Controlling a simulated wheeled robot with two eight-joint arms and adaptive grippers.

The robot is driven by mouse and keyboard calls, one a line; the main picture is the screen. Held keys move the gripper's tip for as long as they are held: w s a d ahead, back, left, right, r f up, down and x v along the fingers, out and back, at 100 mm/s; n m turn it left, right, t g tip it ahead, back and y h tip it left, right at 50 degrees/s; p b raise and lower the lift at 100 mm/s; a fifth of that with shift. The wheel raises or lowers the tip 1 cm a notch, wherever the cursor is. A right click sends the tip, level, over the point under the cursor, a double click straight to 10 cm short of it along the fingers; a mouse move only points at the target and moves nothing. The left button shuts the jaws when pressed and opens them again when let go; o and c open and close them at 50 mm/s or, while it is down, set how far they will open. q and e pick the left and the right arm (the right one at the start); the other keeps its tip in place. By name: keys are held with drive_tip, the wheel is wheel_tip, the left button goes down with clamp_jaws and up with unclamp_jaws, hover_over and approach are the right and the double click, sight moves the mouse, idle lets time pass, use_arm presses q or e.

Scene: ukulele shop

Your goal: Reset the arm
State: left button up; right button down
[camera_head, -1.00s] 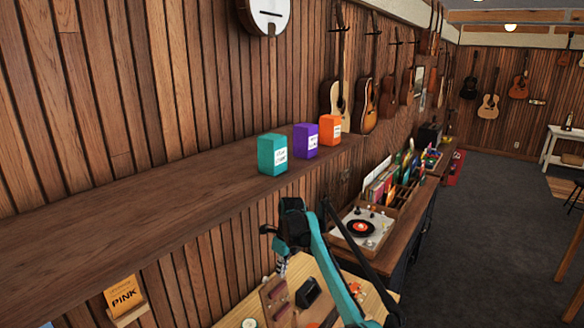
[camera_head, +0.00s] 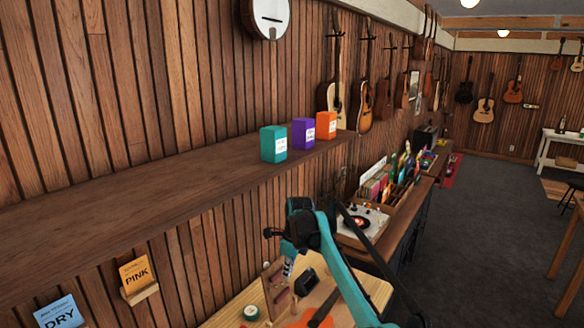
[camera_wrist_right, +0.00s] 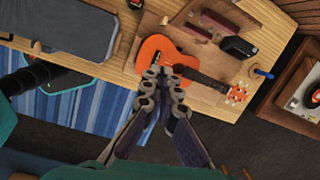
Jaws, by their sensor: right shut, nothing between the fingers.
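My right arm (camera_head: 335,262) rises from the lower right of the head view, with a dark joint at its top. In the right wrist view my right gripper (camera_wrist_right: 165,82) is shut and empty, fingertips together. It points toward the workbench (camera_wrist_right: 135,75), where an orange ukulele (camera_wrist_right: 156,52) lies just beyond the fingertips in the picture. I cannot tell the height between them. The ukulele shows only partly in the head view (camera_head: 300,322), behind my arm. My left gripper is not in view.
A wooden wall shelf (camera_head: 150,195) holds a teal box (camera_head: 273,145), a purple box (camera_head: 303,133) and an orange box (camera_head: 326,125). Cards reading PINK (camera_head: 135,275) and DRY (camera_head: 60,314) are below. A turntable (camera_head: 365,222) stands behind my arm. Open floor (camera_head: 480,220) lies right.

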drive_tip(key=s+d+n+t+b, duration=0.1)
drive_tip(key=s+d+n+b, duration=0.45)
drive_tip(key=s, duration=0.35)
drive_tip(key=s+d+n+t+b, duration=0.2)
drive_tip(key=s+d+n+b, duration=0.3)
drive_tip(key=s, duration=0.3)
use_arm(q)
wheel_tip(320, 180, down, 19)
drive_tip(key=b, duration=0.8)
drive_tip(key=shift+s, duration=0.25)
use_arm(e)
drive_tip(key=s+d+f+n+t, duration=0.1)
drive_tip(key=s+d+f+n, duration=0.2)
drive_tip(key=s+f, duration=0.4)
drive_tip(key=s+d+f+n+h, duration=0.1)
drive_tip(key=s+d+f+n, duration=0.1)
drive_tip(key=s+f+n, duration=0.3)
drive_tip(key=s+d+f+n+t, duration=0.1)
drive_tip(key=s+d+f+n, duration=0.2)
drive_tip(key=s+f, duration=0.6)
drive_tip(key=shift+s+d+n+t+h, duration=0.3)
drive_tip(key=shift+s+n, duration=0.45)
drive_tip(key=shift+s, duration=0.4)
